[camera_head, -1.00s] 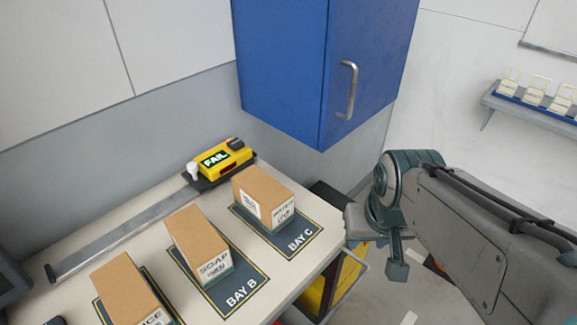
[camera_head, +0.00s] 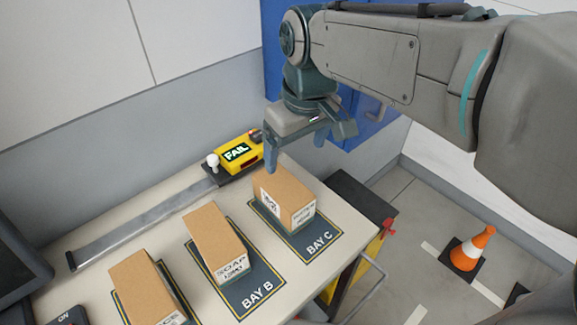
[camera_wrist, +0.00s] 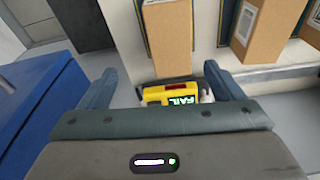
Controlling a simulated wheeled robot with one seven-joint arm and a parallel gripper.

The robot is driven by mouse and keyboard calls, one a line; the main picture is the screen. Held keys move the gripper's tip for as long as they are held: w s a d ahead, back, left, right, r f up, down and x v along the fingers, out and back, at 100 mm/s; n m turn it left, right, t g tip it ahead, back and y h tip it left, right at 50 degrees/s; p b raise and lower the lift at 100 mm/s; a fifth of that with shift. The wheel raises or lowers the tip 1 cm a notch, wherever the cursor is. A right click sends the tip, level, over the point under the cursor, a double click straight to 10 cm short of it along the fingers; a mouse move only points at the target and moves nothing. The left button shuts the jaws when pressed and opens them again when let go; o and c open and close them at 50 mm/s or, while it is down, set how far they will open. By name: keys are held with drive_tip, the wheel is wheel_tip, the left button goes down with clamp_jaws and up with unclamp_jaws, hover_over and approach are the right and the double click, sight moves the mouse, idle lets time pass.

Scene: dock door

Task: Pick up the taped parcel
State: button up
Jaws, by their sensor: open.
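Three brown cardboard parcels stand on labelled mats on the bench; I cannot make out tape on any of them. One parcel (camera_head: 285,198) is on the BAY C mat (camera_head: 318,248), and a SOAP parcel (camera_head: 216,238) is on the BAY B mat (camera_head: 258,290). A third parcel (camera_head: 146,288) stands at the lower left, its label partly cut off. My gripper (camera_head: 310,150) is open and empty, above and behind the BAY C parcel. In the wrist view, that parcel (camera_wrist: 168,35) is beyond my open fingers (camera_wrist: 160,80).
A yellow FAIL device (camera_head: 240,155) sits on a metal rail (camera_head: 140,228) behind the parcels. A blue cabinet (camera_head: 380,135) hangs behind my arm. A dark screen (camera_head: 18,265) stands at the left. An orange cone (camera_head: 474,245) is on the floor at right.

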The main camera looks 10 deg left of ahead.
sight(283, 184)
drive_tip(key=shift+n, duration=0.4)
drive_tip(key=a+f, duration=0.1)
drive_tip(key=f, duration=0.3)
drive_tip(key=a+f, duration=0.1)
drive_tip(key=f, duration=0.1)
drive_tip(key=shift+w+a+f, duration=0.25)
drive_tip(key=shift+a+f, duration=0.05)
drive_tip(key=shift+f, duration=0.05)
drive_tip(key=shift+a+f+p, duration=0.15)
drive_tip(key=shift+f+p, duration=0.25)
drive_tip(key=shift+f, duration=2.8)
drive_tip(key=c, duration=1.3)
